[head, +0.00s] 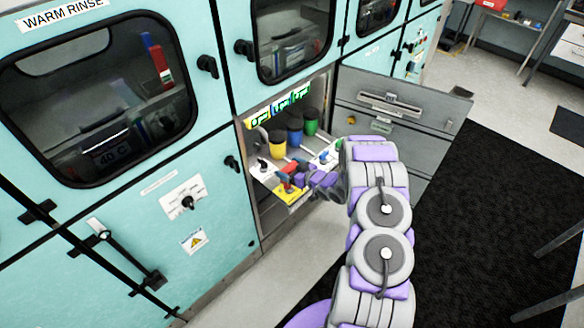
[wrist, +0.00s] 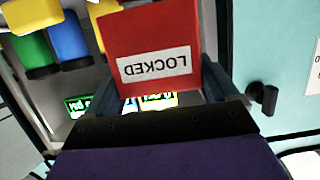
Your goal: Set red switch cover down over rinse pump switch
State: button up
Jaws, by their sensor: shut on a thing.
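The red switch cover (wrist: 152,30) bears a white LOCKED label, upside down in the wrist view. My gripper (wrist: 160,90) is shut on it, with a dark finger on each side. In the head view my gripper (head: 307,179) is over the front of the open compartment, and a small red patch beside it looks like the cover (head: 287,187). A dark switch on a white plate (head: 262,164) is at the compartment's left. I cannot read which switch is the rinse pump switch. What lies beneath the cover is hidden.
Yellow (head: 278,144), blue (head: 295,132) and green (head: 310,122) containers stand behind my gripper. A yellow plate (head: 290,198) is at the compartment's front edge. A grey door (head: 400,105) stands open on the right.

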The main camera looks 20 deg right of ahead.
jog(key=shift+a+f, duration=0.4)
jog(key=shift+a, duration=0.25)
jog(key=shift+f, duration=0.25)
jog(key=shift+s+d+f+b, duration=0.2)
jog(key=shift+f+b, duration=0.1)
jog(key=shift+f, duration=0.1)
jog(key=c, duration=0.3)
jog(key=shift+w+d+f, duration=0.2)
jog(key=shift+d+f, duration=0.45)
jog(key=shift+f, duration=0.35)
jog(key=shift+c, duration=0.8)
jog(key=shift+a+f+b, duration=0.45)
jog(key=shift+a+f, duration=0.2)
jog(key=shift+f, duration=0.35)
jog(key=shift+d+f, duration=0.25)
jog(key=shift+d, duration=0.2)
jog(key=shift+a, duration=0.35)
